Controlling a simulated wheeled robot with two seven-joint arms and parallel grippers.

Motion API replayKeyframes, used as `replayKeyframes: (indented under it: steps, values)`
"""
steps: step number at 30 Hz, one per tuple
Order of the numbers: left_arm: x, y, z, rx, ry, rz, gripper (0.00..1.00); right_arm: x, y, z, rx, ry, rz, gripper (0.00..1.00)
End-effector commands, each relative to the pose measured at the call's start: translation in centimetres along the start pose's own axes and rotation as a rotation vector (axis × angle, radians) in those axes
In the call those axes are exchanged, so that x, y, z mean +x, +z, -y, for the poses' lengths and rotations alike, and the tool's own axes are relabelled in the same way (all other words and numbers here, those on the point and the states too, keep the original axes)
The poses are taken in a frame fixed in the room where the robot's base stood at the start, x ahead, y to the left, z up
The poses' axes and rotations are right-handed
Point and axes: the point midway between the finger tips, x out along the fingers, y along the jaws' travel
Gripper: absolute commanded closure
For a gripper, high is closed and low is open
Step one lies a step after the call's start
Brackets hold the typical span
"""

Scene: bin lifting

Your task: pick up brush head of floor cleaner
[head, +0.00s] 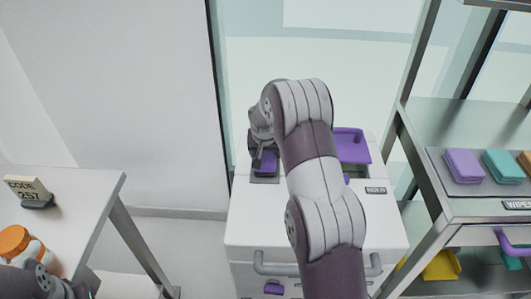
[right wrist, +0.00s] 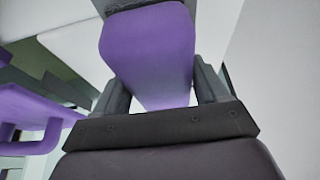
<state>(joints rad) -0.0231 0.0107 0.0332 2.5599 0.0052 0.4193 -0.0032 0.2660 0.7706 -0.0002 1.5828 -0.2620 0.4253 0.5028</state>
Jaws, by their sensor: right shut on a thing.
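The purple brush head (right wrist: 150,55) is a smooth block between the two dark fingers of my right gripper (right wrist: 165,95) in the right wrist view. In the head view my right gripper (head: 262,152) is over the left part of the white cabinet top, shut on the purple piece (head: 267,165) there. The rest of it is hidden under the wrist, and I cannot tell whether it is clear of the cabinet. My left arm shows at the bottom left; its gripper is mostly cut off there.
The white cabinet (head: 245,215) also bears a purple tray (head: 352,146) and a small label (head: 376,190). A metal shelf at right holds folded wipes (head: 463,165). A table (head: 85,190) at left bears a code sign (head: 28,188) and an orange-lidded jar (head: 14,240).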

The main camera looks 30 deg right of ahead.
Motion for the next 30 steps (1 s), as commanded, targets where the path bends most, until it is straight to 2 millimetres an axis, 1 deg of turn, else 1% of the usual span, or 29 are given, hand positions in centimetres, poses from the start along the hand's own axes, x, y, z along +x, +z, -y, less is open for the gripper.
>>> replayKeyframes:
  steps: [6, 8, 12, 18, 21, 24, 30]
  values:
    - [-0.6, -0.1, 0.0, 0.000, 0.000, 0.000, 0.49, -4.0, -1.8, -0.1, 0.001, -0.002, -0.008, 0.66]
    - [-0.6, -0.1, 0.0, 0.000, 0.000, 0.000, 0.49, -4.6, -1.8, -1.7, 0.006, 0.001, -0.005, 0.66]
    - [-0.9, -0.1, 0.0, 0.000, 0.000, 0.000, 0.49, -6.6, -2.0, -4.8, 0.006, 0.001, -0.006, 0.66]
    - [-1.1, -0.1, 0.0, 0.000, 0.000, 0.000, 0.49, -9.2, -2.2, -9.0, 0.005, 0.001, -0.006, 0.66]
    - [-1.2, -0.1, 0.0, 0.000, 0.000, 0.000, 0.49, -9.9, -2.2, -10.3, 0.004, 0.000, -0.003, 0.66]
    - [-1.2, -0.1, 0.0, 0.000, 0.000, 0.000, 0.49, -10.5, -2.3, -11.1, 0.002, 0.000, -0.004, 0.66]
    - [-1.2, -0.1, 0.0, 0.000, 0.000, 0.000, 0.49, -10.7, -2.3, -11.5, 0.000, -0.001, -0.003, 0.66]
